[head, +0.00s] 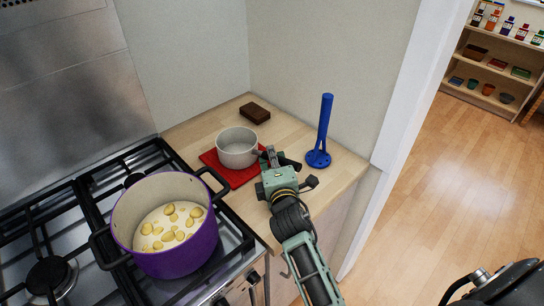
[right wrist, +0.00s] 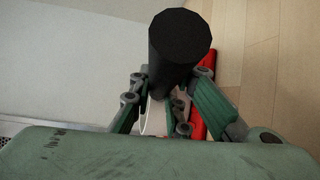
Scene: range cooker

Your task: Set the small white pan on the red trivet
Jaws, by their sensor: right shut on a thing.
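The small white pan (head: 237,150) is upright over the red trivet (head: 241,178) on the wooden counter. Whether its base touches the trivet or hovers just above I cannot tell. My right gripper (head: 271,159) is at the pan's right side, shut on its black handle. The handle (right wrist: 179,48) shows large in the right wrist view, between the fingers of my right gripper (right wrist: 163,100). Parts of the red trivet (right wrist: 199,128) show behind the fingers there. The pan hides the middle of the trivet. My left gripper is not in view.
A purple pot (head: 178,255) with yellow pieces in pale liquid stands on the hob, left of the counter. A blue upright holder (head: 324,130) stands right of the pan. A dark brown block (head: 254,112) lies behind it. Walls close off the back.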

